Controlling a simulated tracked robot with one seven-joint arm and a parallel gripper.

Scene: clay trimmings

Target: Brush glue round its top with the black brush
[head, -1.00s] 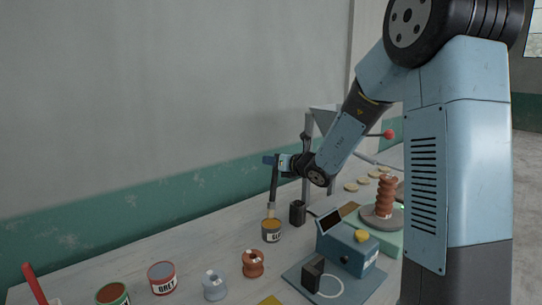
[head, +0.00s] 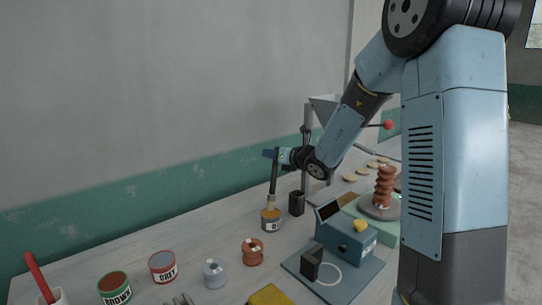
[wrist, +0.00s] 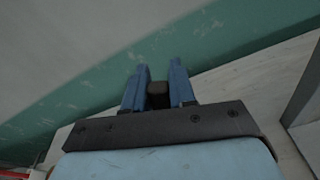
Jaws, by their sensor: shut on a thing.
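My gripper (head: 270,154) is shut on the handle of the black brush (head: 273,182), which hangs nearly upright, bristles down. In the wrist view the dark brush handle (wrist: 158,91) shows between the two blue fingers. The brush's pale lower end meets the top of a small labelled tin (head: 271,224) with an orange-yellow top; how deep it sits I cannot tell. A ribbed brown clay stack (head: 384,187) stands on a round grey turntable (head: 379,208) to the right. Which thing "its top" means is not clear from the pictures.
A black block (head: 297,204) stands close right of the tin. A blue machine (head: 345,240) is in front of the turntable.

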